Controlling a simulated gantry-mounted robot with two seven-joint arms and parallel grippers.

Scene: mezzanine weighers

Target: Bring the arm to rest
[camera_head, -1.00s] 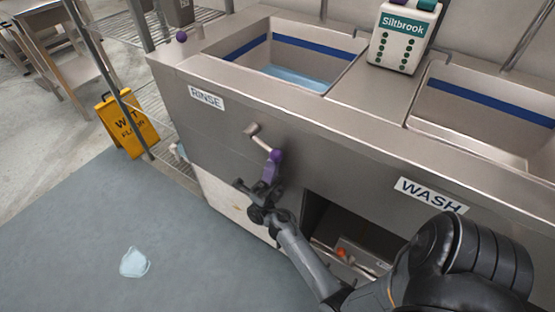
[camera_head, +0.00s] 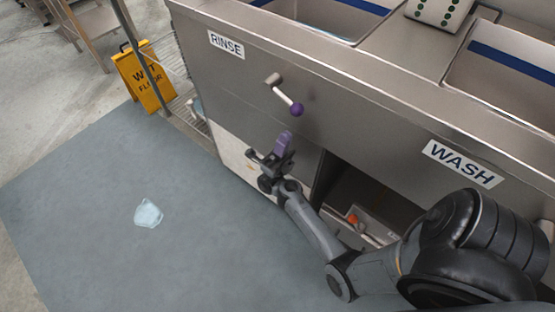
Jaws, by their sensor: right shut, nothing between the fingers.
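My right arm comes in from the lower right. Its gripper (camera_head: 284,143) is shut and empty, its purple fingers pointing up in front of the steel sink's front panel. Just above the fingertips is a lever (camera_head: 285,95) with a purple knob (camera_head: 297,109), slanting down to the right below the RINSE label (camera_head: 227,44). A small gap shows between the fingertips and the knob. My left gripper is not in view.
The WASH label (camera_head: 462,163) is on the right of the panel, above an open bay holding an orange item (camera_head: 352,219). A yellow wet-floor sign (camera_head: 145,78) stands left. A pale blue crumpled item (camera_head: 148,213) lies on the grey floor, which is otherwise clear there.

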